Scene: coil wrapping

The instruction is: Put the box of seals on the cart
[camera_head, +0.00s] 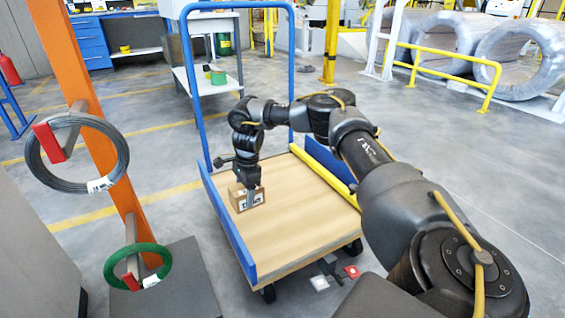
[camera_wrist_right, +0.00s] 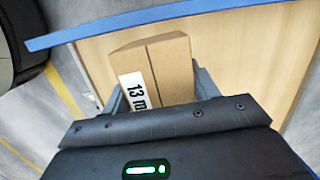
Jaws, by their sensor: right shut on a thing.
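The box of seals (camera_head: 239,201) is a small brown cardboard box with a white label. It is at the left part of the cart's (camera_head: 303,222) wooden deck, near the blue side rail. My right gripper (camera_head: 250,197) points down and is shut on the box. In the right wrist view the box (camera_wrist_right: 165,65) sits between the two fingers (camera_wrist_right: 157,95), its label reading "13 m". I cannot tell whether the box touches the deck. My left gripper does not show.
The cart has a blue push handle (camera_head: 187,75) at the back, a blue rail (camera_head: 228,226) at left and a yellow bar (camera_head: 322,168) at right. An orange post (camera_head: 83,73) with a black coil (camera_head: 34,157) and a green coil (camera_head: 157,249) stands left. Most of the deck is free.

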